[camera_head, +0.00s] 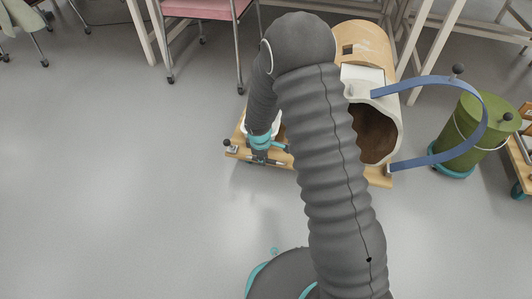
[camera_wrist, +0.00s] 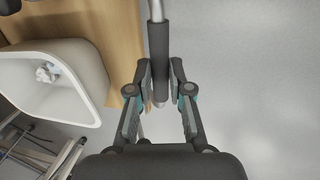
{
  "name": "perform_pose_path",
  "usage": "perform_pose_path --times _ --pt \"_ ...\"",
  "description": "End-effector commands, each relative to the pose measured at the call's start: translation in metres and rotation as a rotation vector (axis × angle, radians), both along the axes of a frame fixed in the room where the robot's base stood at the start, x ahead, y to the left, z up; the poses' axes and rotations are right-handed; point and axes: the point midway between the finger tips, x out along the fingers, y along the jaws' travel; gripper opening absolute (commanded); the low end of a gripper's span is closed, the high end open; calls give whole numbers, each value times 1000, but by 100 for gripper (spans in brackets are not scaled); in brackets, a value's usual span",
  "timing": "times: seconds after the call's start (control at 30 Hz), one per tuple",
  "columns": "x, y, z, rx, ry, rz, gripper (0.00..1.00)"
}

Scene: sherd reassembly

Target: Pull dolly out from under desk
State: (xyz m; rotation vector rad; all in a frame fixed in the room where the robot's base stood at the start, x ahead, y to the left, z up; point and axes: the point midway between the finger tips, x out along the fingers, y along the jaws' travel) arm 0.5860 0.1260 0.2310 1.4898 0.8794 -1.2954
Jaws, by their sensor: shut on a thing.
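The dolly (camera_head: 380,181) is a low wooden board at the upper middle of the head view, partly hidden by my arm. Its wood also shows in the wrist view (camera_wrist: 124,30). A pale metal bar with a dark grip (camera_wrist: 159,42) runs along the board's edge. My gripper (camera_head: 262,157) is at the board's near left side. In the wrist view my gripper (camera_wrist: 160,82) is shut around the dark grip. A large tan vessel (camera_head: 368,42) with a wide dark opening rests on the dolly. A white container (camera_wrist: 95,65) stands on the board too, mostly hidden in the head view.
A blue curved strap (camera_head: 440,82) sticks out to the right of the vessel. A green bucket (camera_head: 462,135) stands on a teal base to the right. A pink chair (camera_head: 195,8) and pale desk legs (camera_head: 443,38) are behind. The floor at left and front is clear.

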Motion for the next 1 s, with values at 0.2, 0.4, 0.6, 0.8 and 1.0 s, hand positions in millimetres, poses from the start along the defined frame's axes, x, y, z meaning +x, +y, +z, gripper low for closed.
perform_pose_path --times 0.2,0.4,0.6,0.8,1.0 --pt "-5 6 0 6 -9 2 0" --pt "-6 5 1 7 -9 0 0" --pt "-5 5 1 7 -10 -1 29" --pt "-6 1 1 4 -7 -6 44" --pt "-6 0 2 3 -5 -7 44"
